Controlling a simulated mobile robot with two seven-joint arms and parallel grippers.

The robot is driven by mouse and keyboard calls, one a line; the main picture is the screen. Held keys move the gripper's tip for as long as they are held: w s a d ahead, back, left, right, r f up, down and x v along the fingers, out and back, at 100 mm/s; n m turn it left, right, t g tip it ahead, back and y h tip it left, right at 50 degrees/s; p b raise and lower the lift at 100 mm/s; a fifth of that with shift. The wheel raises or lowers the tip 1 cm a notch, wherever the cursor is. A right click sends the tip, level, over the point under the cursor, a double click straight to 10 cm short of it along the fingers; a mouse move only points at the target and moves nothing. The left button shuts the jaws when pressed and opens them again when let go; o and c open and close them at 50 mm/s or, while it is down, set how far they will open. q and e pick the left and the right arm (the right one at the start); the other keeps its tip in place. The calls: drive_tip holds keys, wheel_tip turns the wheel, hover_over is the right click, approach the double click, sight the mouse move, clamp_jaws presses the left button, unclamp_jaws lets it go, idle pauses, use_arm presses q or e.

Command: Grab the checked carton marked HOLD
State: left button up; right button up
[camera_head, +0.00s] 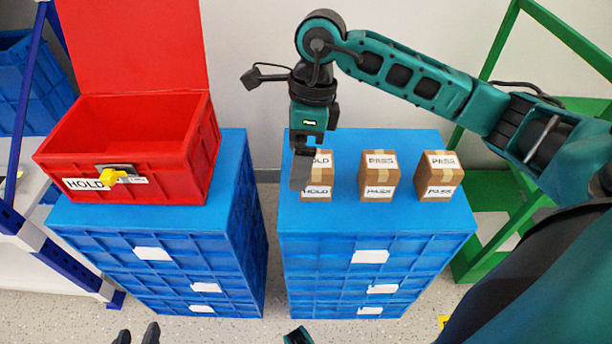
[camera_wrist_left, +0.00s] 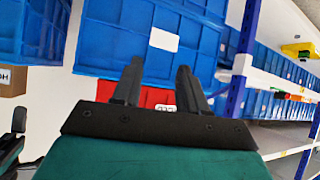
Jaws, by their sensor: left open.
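The carton marked HOLD (camera_head: 322,177) is brown with white labels. It stands upright at the left end of a row on the right blue crate stack. My right gripper (camera_head: 302,170) points down at it from above, its grey fingers covering the carton's left part. Whether they are open or touch it is unclear. My left gripper (camera_head: 137,334) shows only its dark, parted fingertips at the bottom edge, far from the carton. In the left wrist view it is open and empty (camera_wrist_left: 160,85), and part of a labelled brown carton (camera_wrist_left: 12,84) shows at the left edge.
Two cartons marked PASS (camera_head: 379,176) (camera_head: 440,176) stand to the right. An open red box (camera_head: 185,165) marked HOLD, lid raised, stands on the left blue crate stack (camera_head: 225,200). A gap separates the stacks. A green frame (camera_head: 487,255) stands right, a shelf rack (camera_head: 20,150) left.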

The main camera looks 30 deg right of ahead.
sight(317, 162)
drive_tip(key=d, duration=0.1)
drive_tip(key=w+d+h, duration=0.1)
drive_tip(key=d, duration=0.1)
drive_tip(key=w+d+h, duration=0.1)
drive_tip(key=shift+d+r+t, duration=0.2)
drive_tip(key=shift+d+t, duration=0.1)
drive_tip(key=shift+h, duration=0.3)
drive_tip(key=f+b, duration=0.1)
drive_tip(key=f, duration=0.2)
drive_tip(key=f+b, duration=0.1)
drive_tip(key=f, duration=0.2)
drive_tip(key=shift+d+f, duration=0.2)
drive_tip(key=shift+f, duration=0.05)
wheel_tip(317, 162, down, 5)
drive_tip(key=shift+w+f+b, duration=0.1)
drive_tip(key=shift+w+b, duration=0.05)
drive_tip(key=shift+b, duration=0.75)
drive_tip(key=shift+f, duration=0.35)
use_arm(q)
drive_tip(key=f, duration=0.1)
drive_tip(key=w+d+f, duration=0.1)
drive_tip(key=shift+w+f, duration=0.1)
drive_tip(key=shift+f, duration=0.2)
use_arm(e)
drive_tip(key=shift+c, duration=0.2)
drive_tip(key=c, duration=1.1)
use_arm(q)
drive_tip(key=shift+a, duration=0.1)
use_arm(e)
drive_tip(key=shift+c, duration=0.2)
